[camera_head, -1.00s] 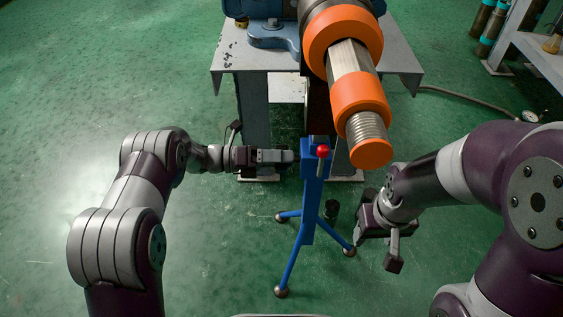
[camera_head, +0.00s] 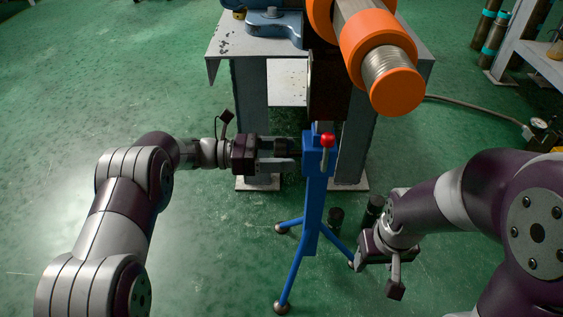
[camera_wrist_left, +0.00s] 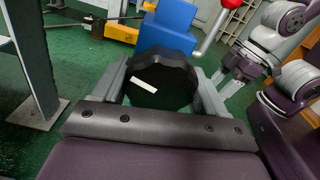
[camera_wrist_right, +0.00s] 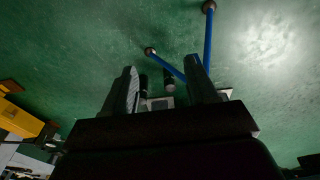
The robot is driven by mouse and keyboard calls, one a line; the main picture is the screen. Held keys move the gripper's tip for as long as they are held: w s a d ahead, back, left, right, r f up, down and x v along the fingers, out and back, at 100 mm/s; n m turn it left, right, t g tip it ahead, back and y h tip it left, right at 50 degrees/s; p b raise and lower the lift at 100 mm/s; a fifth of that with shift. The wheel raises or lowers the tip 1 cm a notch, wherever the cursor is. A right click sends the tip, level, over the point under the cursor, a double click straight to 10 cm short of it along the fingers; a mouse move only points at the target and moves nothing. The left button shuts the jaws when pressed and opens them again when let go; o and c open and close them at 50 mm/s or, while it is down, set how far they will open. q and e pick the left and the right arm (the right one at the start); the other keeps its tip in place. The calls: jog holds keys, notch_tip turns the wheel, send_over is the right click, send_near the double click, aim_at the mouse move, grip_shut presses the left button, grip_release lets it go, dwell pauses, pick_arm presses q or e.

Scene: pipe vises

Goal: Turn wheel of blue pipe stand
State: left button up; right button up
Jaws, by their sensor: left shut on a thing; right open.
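The blue pipe stand (camera_head: 314,200) stands upright on splayed legs in the middle of the head view. A red-balled handle (camera_head: 327,141) sticks up at its top. Its black wheel (camera_wrist_left: 163,82), with a white mark on its face, fills the space between my left fingers in the left wrist view. My left gripper (camera_head: 292,156) reaches the stand's head from the left and is shut on the wheel. My right gripper (camera_head: 378,270) is open and empty, low to the right of the stand. The blue legs (camera_wrist_right: 207,45) show beyond its fingers in the right wrist view.
A grey metal table (camera_head: 222,62) stands behind the blue stand. A pipe with orange collars (camera_head: 377,42) overhangs it toward me. Dark cylinders (camera_head: 373,208) stand on the floor between the stand and my right arm. A shelf (camera_head: 540,62) is at upper right. Green floor is open at left.

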pick_arm(q)
jog(key=shift+s+f+m+b, duration=0.1)
jog(key=shift+f+m+b, duration=0.25)
jog(key=shift+m+b, duration=0.3)
jog(key=o, duration=1)
jog(key=shift+o, duration=0.2)
jog(key=shift+r, duration=0.15)
jog(key=shift+a+r, duration=0.15)
jog(key=shift+a, duration=0.1)
jog(key=a+p, duration=0.5)
jog(key=a, duration=0.7)
